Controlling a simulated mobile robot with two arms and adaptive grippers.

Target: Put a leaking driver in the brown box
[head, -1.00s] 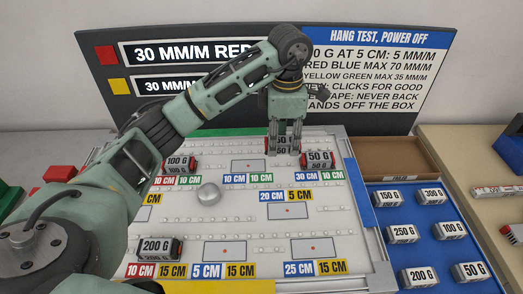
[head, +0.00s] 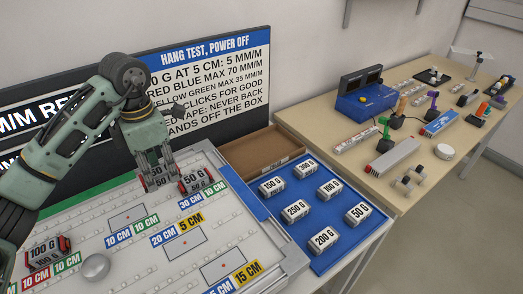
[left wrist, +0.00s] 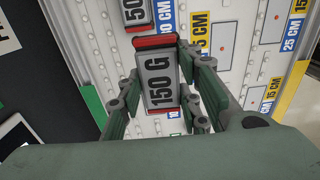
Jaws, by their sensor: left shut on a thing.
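My left gripper (head: 158,178) is shut on a grey block with red ends over the back of the white board. In the left wrist view the block (left wrist: 160,80) reads 150 G, with a finger on each side. Another grey block (head: 196,181), marked 50 G, stands close to its right. A third block (head: 46,252), marked 100 G, is at the board's left. The shallow brown box (head: 262,152) stands right of the gripper and looks empty. I cannot tell a leak on any block. My right gripper is not in view.
A blue tray (head: 301,238) with several grey weights lies right of the board (head: 150,264). A dark sign (head: 215,90) stands behind. A silver knob (head: 96,267) sticks up from the board. The wooden bench (head: 370,185) at right holds a blue device (head: 362,104) and tools.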

